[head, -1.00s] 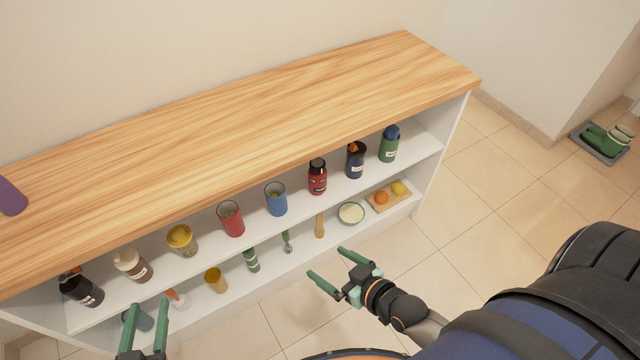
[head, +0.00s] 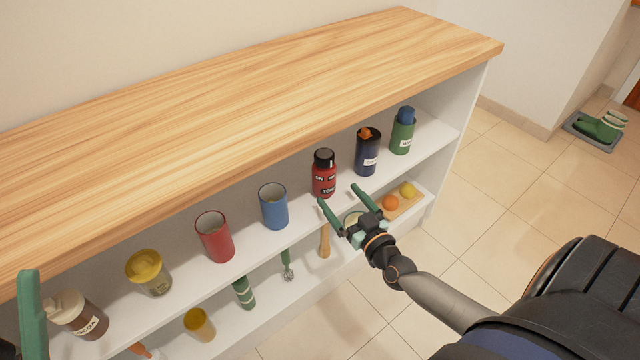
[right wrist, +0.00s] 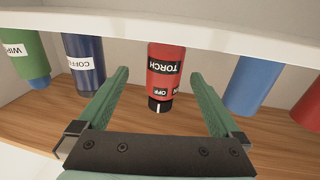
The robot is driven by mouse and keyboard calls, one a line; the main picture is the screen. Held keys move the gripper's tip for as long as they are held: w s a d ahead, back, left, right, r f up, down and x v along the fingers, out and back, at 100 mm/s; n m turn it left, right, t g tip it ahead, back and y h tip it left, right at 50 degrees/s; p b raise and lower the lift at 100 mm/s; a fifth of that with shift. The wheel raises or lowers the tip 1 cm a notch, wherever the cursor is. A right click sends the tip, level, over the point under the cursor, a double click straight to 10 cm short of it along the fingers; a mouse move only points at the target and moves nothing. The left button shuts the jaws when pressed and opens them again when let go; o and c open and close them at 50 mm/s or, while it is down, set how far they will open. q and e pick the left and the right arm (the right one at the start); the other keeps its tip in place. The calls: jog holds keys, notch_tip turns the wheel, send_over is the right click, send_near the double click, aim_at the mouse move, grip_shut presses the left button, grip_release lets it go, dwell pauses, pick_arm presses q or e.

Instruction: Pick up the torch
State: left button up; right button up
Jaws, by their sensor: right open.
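The torch (head: 323,178) is a red cylinder with a black cap. It stands upright on the upper shelf of the open unit, between a blue cup and a dark blue jar. My right gripper (head: 338,194) is open and empty, just in front of and below the torch in the head view. In the right wrist view, the torch (right wrist: 164,75) with its "TORCH" label appears upside down, between the two green fingers (right wrist: 159,85). The fingers are not closed on it. Of my left gripper (head: 31,310), a green finger shows at the left edge; its opening cannot be judged.
The blue cup (head: 273,208) and red cup (head: 215,238) stand left of the torch. The dark blue jar (head: 367,155) and green jar (head: 402,135) stand right. The wooden top (head: 240,110) overhangs the shelf. Below are a bowl, fruit board and utensils. The floor in front is clear.

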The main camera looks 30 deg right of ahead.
aim_at(332, 188)
jog(key=w+b, duration=0.1)
jog(key=w, duration=0.3)
jog(key=shift+w+d, duration=0.1)
jog(key=shift+w+r+b, duration=0.2)
jog(key=shift+w, duration=0.8)
jog(key=shift+w+r+b, duration=0.15)
jog(key=shift+w, duration=0.85)
jog(key=shift+w+r+b, duration=0.2)
jog(key=shift+w, duration=0.8)
jog(key=c, duration=1.5)
jog(key=shift+c, duration=0.2)
jog(key=shift+r, duration=0.15)
